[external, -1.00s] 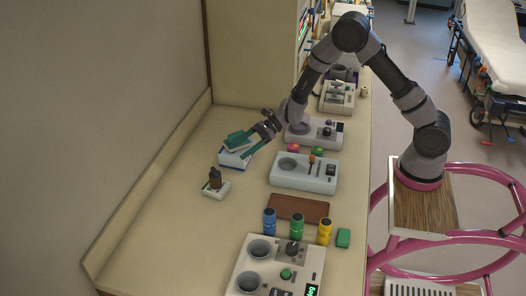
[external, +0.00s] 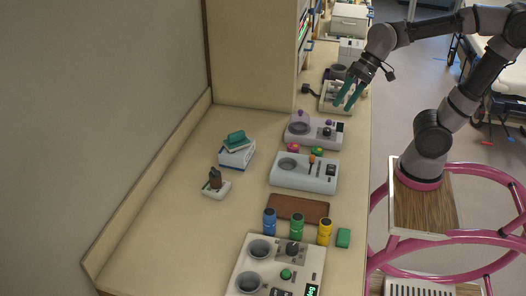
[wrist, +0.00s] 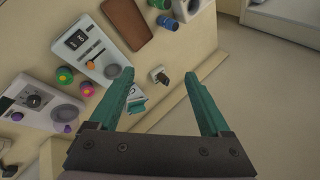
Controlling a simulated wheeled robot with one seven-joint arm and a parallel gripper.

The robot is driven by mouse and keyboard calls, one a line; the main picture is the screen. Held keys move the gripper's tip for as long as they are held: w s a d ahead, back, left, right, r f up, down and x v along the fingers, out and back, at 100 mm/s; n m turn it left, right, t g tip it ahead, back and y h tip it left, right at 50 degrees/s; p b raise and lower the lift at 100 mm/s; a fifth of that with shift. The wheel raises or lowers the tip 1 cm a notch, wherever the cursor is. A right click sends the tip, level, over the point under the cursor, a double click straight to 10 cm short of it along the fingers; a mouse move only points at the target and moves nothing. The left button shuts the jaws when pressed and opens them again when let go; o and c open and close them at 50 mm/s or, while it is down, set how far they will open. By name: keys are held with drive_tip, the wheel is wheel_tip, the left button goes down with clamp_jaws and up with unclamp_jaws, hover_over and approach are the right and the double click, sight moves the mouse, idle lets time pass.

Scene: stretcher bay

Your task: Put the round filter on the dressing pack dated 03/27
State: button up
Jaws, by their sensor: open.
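My gripper (external: 343,107) is open and empty at the right counter edge, raised in front of a pale device; its teal fingers (wrist: 158,76) frame nothing held. A stack of white-and-blue packs (external: 237,158) lies at the counter's middle left, with a teal piece (external: 236,138) on top. The stack shows partly behind the left finger in the wrist view (wrist: 137,108). A brown-black object (external: 215,178) stands on a small white block (external: 217,190) in front of the stack. No date is readable, and I cannot tell which thing is the round filter.
Devices with round wells line the right side: a pale one (external: 303,175), one with a purple clear dome (external: 300,118), and a large front one (external: 250,272). A brown tray (external: 297,208) and blue, green and yellow canisters (external: 297,226) lie between. The left counter is clear.

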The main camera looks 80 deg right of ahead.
drive_tip(key=s+d+r+n+t+h, duration=0.1)
drive_tip(key=s+d+n+t+h, duration=0.1)
drive_tip(key=s, duration=0.4)
drive_tip(key=shift+d+r+n+h, duration=0.4)
drive_tip(key=shift+d+n, duration=0.2)
drive_tip(key=shift+d, duration=0.65)
